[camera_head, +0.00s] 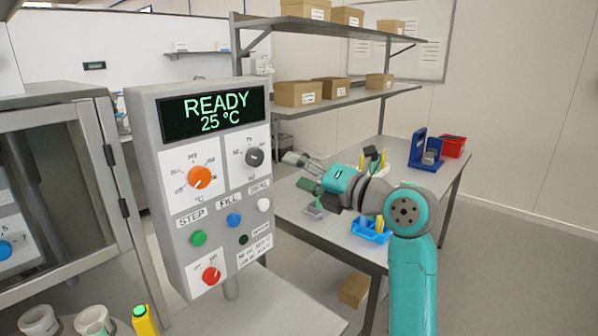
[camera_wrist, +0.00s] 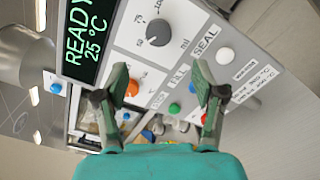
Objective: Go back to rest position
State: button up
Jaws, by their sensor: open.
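My gripper (camera_head: 302,172) is in the head view just right of the control panel, in front of the table behind. In the wrist view my gripper (camera_wrist: 160,88) has its two fingers spread apart with nothing between them. The grey control panel (camera_head: 217,238) shows READY 25 °C on its display (camera_head: 213,113). It has an orange knob (camera_head: 200,177), a dark knob (camera_head: 254,157), a green button (camera_head: 198,238), a blue button (camera_head: 234,220), a white button (camera_head: 264,205) and a red knob (camera_head: 211,275). The panel also fills much of the wrist view, turned sideways, and my fingers appear apart from its buttons.
A glass-doored cabinet (camera_head: 115,175) stands left. White cups (camera_head: 93,320) and a yellow bottle (camera_head: 145,321) are at the lower left. The table (camera_head: 300,212) behind holds a blue bin (camera_head: 371,232), a blue holder (camera_head: 425,150) and a red bin (camera_head: 452,146). Open floor lies right.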

jog(key=s+d+f+m+t+h, duration=0.1)
jog(key=s+d+f+m+h, duration=0.3)
jog(key=f, duration=0.6)
jog(key=s+d+f+m+t, duration=0.2)
jog(key=f+m, duration=0.5)
jog(key=f, duration=0.3)
jog(key=s+d+f+m+t+h, duration=0.1)
jog(key=s+d+f+m+h, duration=0.3)
jog(key=f, duration=0.7)
jog(key=s+d+f+m+h, duration=0.2)
jog(key=s+d+f+m, duration=0.1)
jog(key=s+f+m, duration=0.4)
jog(key=s+d+f+m+h, duration=0.1)
jog(key=s+d+f+m, duration=0.25)
jog(key=s, duration=0.65)
jog(key=s+d+f+m+h, duration=0.2)
jog(key=s+f+m, duration=0.15)
jog(key=s, duration=0.55)
jog(key=s+d+r+m, duration=0.1)
jog(key=s+r+m, duration=0.1)
jog(key=s, duration=0.7)
jog(key=s+d+r+m+h, duration=0.1)
jog(key=s+r+m, duration=0.2)
jog(key=s, duration=0.7)
jog(key=shift+s+r+m, duration=0.25)
jog(key=shift+r+m, duration=0.05)
jog(key=shift+r, duration=0.05)
jog(key=shift+d, duration=0.1)
